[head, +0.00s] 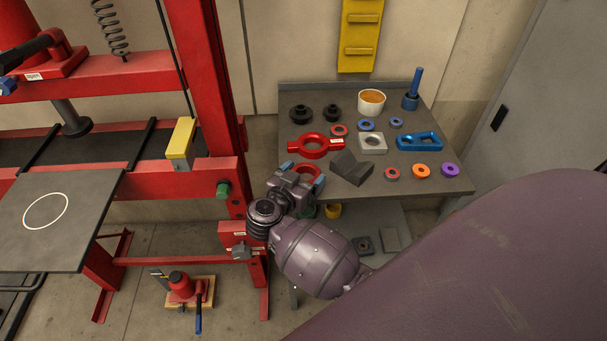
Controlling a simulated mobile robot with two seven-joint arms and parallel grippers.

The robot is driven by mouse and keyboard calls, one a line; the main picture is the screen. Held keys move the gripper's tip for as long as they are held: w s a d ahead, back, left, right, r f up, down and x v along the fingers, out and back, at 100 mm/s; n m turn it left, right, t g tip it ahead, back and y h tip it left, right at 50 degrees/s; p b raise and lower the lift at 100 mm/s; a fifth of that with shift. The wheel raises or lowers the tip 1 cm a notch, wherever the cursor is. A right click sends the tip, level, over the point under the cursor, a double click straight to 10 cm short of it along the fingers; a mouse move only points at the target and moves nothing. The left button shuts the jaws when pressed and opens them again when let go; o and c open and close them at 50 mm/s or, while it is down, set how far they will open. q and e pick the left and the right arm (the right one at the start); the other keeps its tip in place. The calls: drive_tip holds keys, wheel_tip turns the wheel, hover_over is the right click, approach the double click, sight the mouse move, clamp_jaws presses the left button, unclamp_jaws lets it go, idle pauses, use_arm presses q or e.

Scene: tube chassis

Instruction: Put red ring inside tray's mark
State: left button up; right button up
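A plain red ring (309,168) shows at the front left of the grey workbench (440,186), partly hidden by my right gripper. My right gripper (303,174) points at the bench with its blue-tipped fingers apart, one on each side of the ring. I cannot tell whether they touch it. The tray (85,234) is a flat dark plate at the left, in front of the red press frame. Its mark (66,203) is a thin pale circle outline, and the area inside it is bare. My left gripper is not in view.
Close to the ring are a larger red ring with two handles (314,146) and a dark angular block (350,167). Several small rings, a white cup (371,102) and a blue tool (419,141) cover the bench. A red press upright (203,80) stands between bench and tray.

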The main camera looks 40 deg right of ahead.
drive_tip(key=shift+o, duration=1.4)
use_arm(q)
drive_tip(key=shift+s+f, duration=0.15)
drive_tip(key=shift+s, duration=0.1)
